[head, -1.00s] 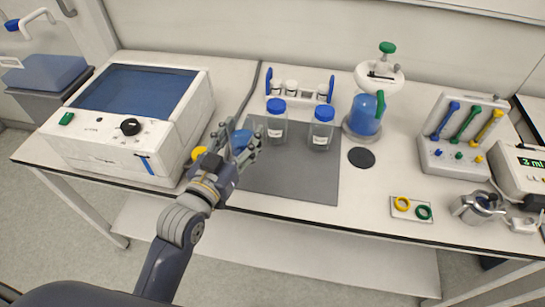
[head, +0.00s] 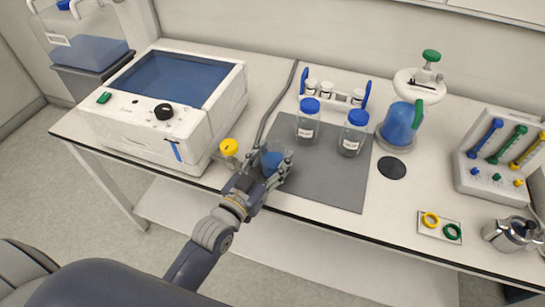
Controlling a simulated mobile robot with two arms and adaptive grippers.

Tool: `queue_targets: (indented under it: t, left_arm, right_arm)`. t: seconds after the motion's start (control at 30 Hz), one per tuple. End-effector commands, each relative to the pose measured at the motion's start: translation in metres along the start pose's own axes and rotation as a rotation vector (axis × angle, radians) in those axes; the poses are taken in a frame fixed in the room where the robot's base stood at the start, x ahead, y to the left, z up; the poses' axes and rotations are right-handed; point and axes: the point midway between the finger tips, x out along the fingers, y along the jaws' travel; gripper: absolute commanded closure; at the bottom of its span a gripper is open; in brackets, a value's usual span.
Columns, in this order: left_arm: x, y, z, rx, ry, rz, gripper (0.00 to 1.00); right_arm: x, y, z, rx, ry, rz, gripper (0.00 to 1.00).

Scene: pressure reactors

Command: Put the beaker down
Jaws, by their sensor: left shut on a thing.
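A small clear beaker with blue contents (head: 273,158) is between the fingers of my left gripper (head: 270,172). The gripper is shut on it, over the front left part of the grey mat (head: 325,181). The fingers hide part of the beaker, and I cannot tell whether its base touches the mat. My right gripper is not in view.
Two clear jars with blue lids (head: 307,120) (head: 354,133) stand on the mat's back part. A yellow-capped bottle (head: 229,150) is close left of the gripper, beside the white machine (head: 175,105). A vial rack (head: 333,92) stands behind. The mat's front right is clear.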

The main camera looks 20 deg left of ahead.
Motion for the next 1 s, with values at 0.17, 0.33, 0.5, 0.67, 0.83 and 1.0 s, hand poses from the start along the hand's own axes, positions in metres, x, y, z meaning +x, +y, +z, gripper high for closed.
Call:
queue_targets:
  t: [0.17,0.33,0.5,0.67,0.83,1.0]
  left_arm:
    - [0.0,0.0,0.001,0.0,-0.001,0.0,0.29]
    - [0.0,0.0,0.001,0.0,-0.001,0.0,0.29]
    - [0.0,0.0,-0.002,0.0,0.0,0.0,0.29]
    - [-0.015,0.0,-0.002,0.0,-0.006,0.0,0.29]
    - [-0.048,0.0,-0.003,0.001,-0.007,0.0,0.29]
    - [-0.081,0.0,-0.002,0.001,-0.007,0.0,0.29]
  right_arm:
    - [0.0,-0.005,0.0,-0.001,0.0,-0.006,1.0]
    - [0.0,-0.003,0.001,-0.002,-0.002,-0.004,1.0]
    - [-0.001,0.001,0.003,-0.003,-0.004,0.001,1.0]
    - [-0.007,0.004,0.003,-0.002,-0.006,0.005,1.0]
    - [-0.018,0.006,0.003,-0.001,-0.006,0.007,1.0]
    - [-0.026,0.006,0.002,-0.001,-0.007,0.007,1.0]
